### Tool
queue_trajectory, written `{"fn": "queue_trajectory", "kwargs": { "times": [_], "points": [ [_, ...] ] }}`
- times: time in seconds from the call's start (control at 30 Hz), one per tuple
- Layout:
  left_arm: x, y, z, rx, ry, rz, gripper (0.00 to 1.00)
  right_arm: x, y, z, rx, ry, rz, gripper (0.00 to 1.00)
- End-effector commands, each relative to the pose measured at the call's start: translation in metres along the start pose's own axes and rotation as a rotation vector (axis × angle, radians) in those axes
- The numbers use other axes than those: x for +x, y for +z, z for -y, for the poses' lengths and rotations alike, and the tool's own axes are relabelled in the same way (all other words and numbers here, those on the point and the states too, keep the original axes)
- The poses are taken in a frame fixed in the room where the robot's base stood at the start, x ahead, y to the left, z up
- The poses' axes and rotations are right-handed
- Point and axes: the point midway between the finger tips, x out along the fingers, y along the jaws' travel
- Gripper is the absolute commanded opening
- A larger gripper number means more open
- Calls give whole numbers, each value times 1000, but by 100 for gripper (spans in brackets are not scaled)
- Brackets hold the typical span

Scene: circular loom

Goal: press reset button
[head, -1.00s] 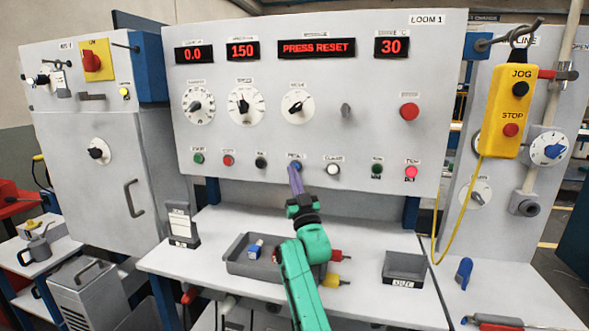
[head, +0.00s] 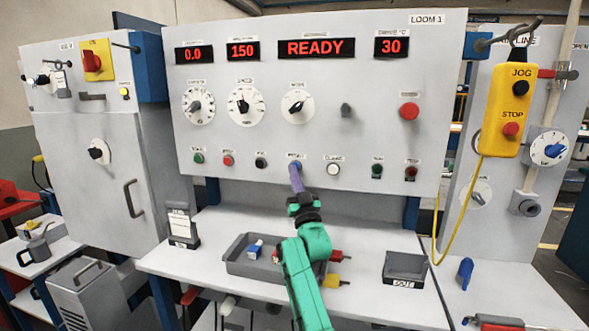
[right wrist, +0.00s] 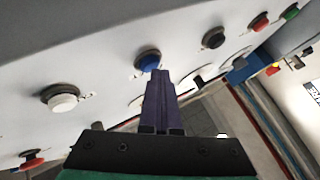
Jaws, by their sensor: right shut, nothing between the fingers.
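The blue reset button (head: 295,166) is in the lower button row of the LOOM 1 panel (head: 330,135), mostly covered by my gripper in the head view. In the right wrist view the blue button (right wrist: 148,60) shows just beyond my fingertips. My right gripper (head: 295,170) is shut and empty, its purple fingers pointing up at the button; it also shows in the right wrist view (right wrist: 160,75). The tips are at or very near the button; I cannot tell whether they touch. The display (head: 317,48) reads READY. My left gripper is not in view.
A white button (head: 333,169) and a black button (head: 260,162) flank the blue one. Below, a grey tray (head: 237,268) holds small parts on the white shelf. A yellow JOG/STOP pendant (head: 508,100) hangs at the right.

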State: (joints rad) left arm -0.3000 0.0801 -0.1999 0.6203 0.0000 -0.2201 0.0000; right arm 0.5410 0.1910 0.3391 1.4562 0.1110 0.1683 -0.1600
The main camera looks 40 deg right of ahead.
Motion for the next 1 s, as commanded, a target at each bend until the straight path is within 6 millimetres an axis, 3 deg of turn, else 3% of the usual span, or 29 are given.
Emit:
{"fn": "queue_trajectory", "kwargs": {
  "times": [0.77,1.0],
  "points": [
    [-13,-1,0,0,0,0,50,-14,-11,11,1,0,1,0],
    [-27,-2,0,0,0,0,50,-30,-24,22,1,1,1,0]
  ]
}}
